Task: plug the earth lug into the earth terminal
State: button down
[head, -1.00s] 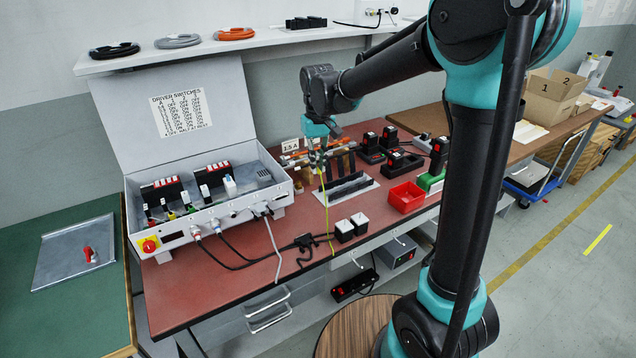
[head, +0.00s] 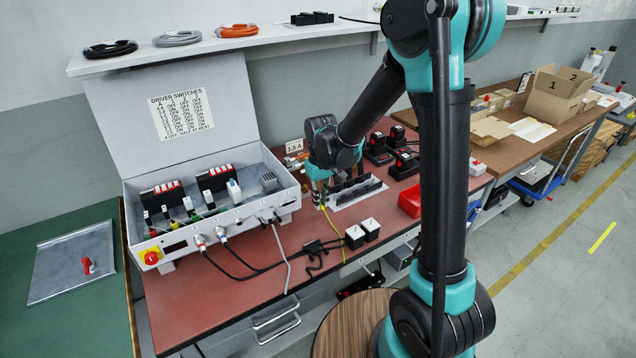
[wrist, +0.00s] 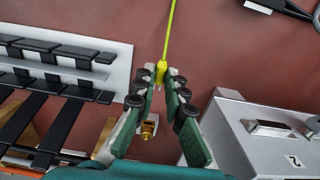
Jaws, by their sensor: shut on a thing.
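My gripper (head: 320,190) is low over the red bench, just right of the grey driver box. In the wrist view its green-padded fingers (wrist: 162,75) are shut on the yellow earth lug (wrist: 161,70). A yellow-green cable (wrist: 168,35) runs away from the lug; in the head view the cable (head: 335,225) hangs over the bench front. A small brass fitting (wrist: 149,127) shows between the fingers in the wrist view; I cannot tell whether it is the earth terminal. The earth terminal is not clearly identifiable in the head view.
The open grey driver box (head: 235,226) stands at left, with black leads at its front. A black slotted rack (head: 357,188) is close right of my gripper, and also in the wrist view (wrist: 62,72). A grey case (wrist: 245,125) is close at right there.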

jog(key=shift+f, duration=0.4)
jog(key=shift+w+a, duration=0.6)
jog(key=shift+w, duration=0.3)
jog(key=shift+w+a, duration=0.6)
jog(key=shift+w, duration=0.25)
jog(key=shift+w+a, duration=0.6)
jog(key=shift+w, duration=0.3)
jog(key=shift+w+a, duration=0.45)
jog(key=shift+w, duration=0.2)
jog(key=c, duration=1.5)
grip_release()
jog(key=shift+r, duration=0.1)
jog(key=shift+r, duration=2.7)
